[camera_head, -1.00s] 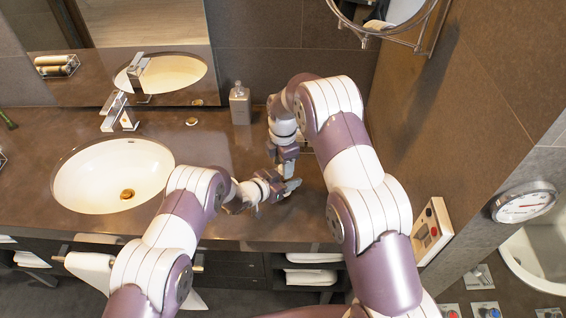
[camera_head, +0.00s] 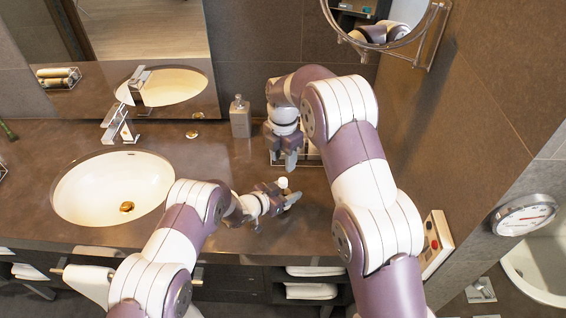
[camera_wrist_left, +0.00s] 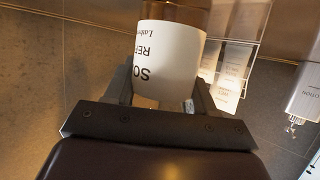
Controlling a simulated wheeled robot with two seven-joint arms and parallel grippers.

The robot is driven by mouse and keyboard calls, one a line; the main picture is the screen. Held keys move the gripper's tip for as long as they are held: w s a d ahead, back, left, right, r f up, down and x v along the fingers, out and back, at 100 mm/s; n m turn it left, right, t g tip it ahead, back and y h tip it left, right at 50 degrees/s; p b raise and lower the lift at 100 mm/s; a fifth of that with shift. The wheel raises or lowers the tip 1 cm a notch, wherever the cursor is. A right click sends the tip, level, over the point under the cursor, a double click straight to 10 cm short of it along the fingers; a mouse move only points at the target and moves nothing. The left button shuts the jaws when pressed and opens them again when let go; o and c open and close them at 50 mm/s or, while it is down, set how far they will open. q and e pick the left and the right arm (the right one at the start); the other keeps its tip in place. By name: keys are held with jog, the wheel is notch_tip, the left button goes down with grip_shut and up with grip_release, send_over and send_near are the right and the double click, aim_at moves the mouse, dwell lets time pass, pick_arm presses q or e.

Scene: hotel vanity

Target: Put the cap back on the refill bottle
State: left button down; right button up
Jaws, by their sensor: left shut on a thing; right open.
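The refill bottle (camera_wrist_left: 172,60), amber with a white printed label, stands between the fingers of my left gripper (camera_wrist_left: 168,100) in the left wrist view; that gripper is shut on it. In the head view my left gripper (camera_head: 284,198) is low over the counter and hides most of the bottle. A small white round top (camera_head: 282,183), which looks like the cap, shows just above the left fingers. Whether it is fully seated cannot be told. My right gripper (camera_head: 290,165) is open, pointing down just behind and above the white top, apparently apart from it.
A wire rack with bottles (camera_wrist_left: 232,65) stands behind the held bottle. A grey pump dispenser (camera_head: 240,118) stands at the back wall. The sink (camera_head: 113,188) is at the left, and the tiled wall (camera_head: 460,110) is at the right. The counter between sink and left gripper is clear.

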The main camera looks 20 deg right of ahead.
aim_at(283, 180)
notch_tip(283, 180, down, 8)
jog(key=shift+f, duration=0.1)
dwell(0.5)
jog(key=shift+c, duration=0.3)
grip_shut()
jog(key=m, duration=0.3)
jog(key=shift+o, duration=0.8)
grip_release()
